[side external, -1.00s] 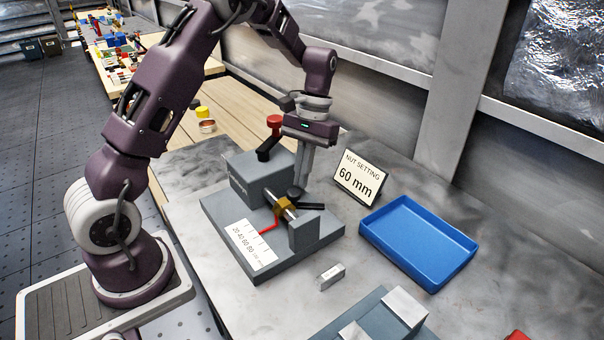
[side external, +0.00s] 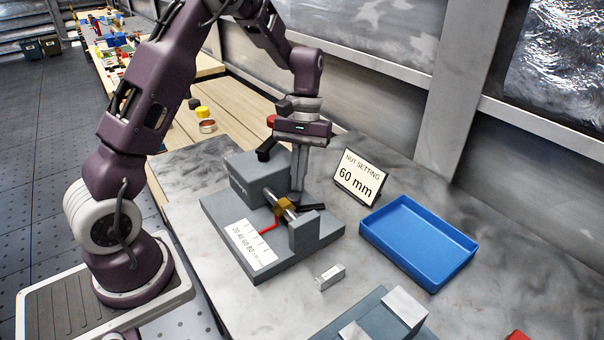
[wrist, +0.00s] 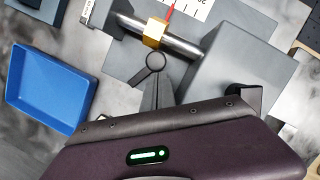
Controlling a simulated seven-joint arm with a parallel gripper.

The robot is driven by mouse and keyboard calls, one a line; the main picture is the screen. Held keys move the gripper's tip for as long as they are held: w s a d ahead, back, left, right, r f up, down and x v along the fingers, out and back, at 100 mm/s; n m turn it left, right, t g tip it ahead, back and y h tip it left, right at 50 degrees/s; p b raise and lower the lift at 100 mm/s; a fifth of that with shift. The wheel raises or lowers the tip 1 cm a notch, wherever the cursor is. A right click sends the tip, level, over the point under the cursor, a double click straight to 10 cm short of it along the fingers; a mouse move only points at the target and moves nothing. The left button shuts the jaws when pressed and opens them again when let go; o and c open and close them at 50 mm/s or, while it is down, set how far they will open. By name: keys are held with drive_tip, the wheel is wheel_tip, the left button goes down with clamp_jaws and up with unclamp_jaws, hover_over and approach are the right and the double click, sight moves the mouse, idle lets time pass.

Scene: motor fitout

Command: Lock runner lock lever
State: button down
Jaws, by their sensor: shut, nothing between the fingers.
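A black lever with a round hub (wrist: 154,62) lies beside the brass nut (wrist: 155,32) in the wrist view; its arm points down-left. In the side view its black arm (side external: 312,207) shows right of my fingers, and the hub is hidden. The nut (side external: 285,206) sits on a steel rod between the grey motor block (side external: 262,176) and a smaller end block (side external: 303,233). My gripper (side external: 298,189) is shut and empty, pointing down behind the rod. In the wrist view its fingertips (wrist: 157,88) are close to the hub; contact cannot be told.
A red-knobbed black handle (side external: 265,150) stands behind the motor block, close to my gripper. A sign (side external: 358,177) reads "NUT SETTING 60 mm". A blue tray (side external: 418,243) is at the right. A scale plate (side external: 250,244) with a red pointer lies in front. A small metal block (side external: 330,277) lies nearby.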

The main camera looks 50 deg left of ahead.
sight(297, 199)
drive_tip(key=s+n, duration=0.1)
drive_tip(key=n, duration=0.1)
drive_tip(key=d+n+t+h, duration=0.1)
drive_tip(key=n, duration=0.1)
drive_tip(key=shift+s+d, duration=0.2)
drive_tip(key=shift+s, duration=0.2)
drive_tip(key=shift+s+d+n+t, duration=0.25)
drive_tip(key=shift+d+n, duration=0.2)
drive_tip(key=shift+n, duration=0.65)
drive_tip(key=shift+s+d+n+t, duration=0.15)
drive_tip(key=shift+d+n+t, duration=0.25)
drive_tip(key=shift+n, duration=0.7)
drive_tip(key=shift+h, duration=0.3)
drive_tip(key=v, duration=1)
drive_tip(key=shift+d+r, duration=0.1)
drive_tip(key=shift+r, duration=0.05)
drive_tip(key=s+d+r+m+t+y, duration=0.2)
drive_tip(key=s+d+r+m+t, duration=0.1)
drive_tip(key=s+m, duration=0.5)
drive_tip(key=s+d+r+m+t+y, duration=0.1)
drive_tip(key=s+d+r+m+t, duration=0.2)
drive_tip(key=s+d+m, duration=0.2)
drive_tip(key=s+m, duration=0.3)
drive_tip(key=s, duration=0.2)
drive_tip(key=shift+s+d+r+y, duration=0.2)
drive_tip(key=shift+s+d+y, duration=0.1)
drive_tip(key=shift+y, duration=0.1)
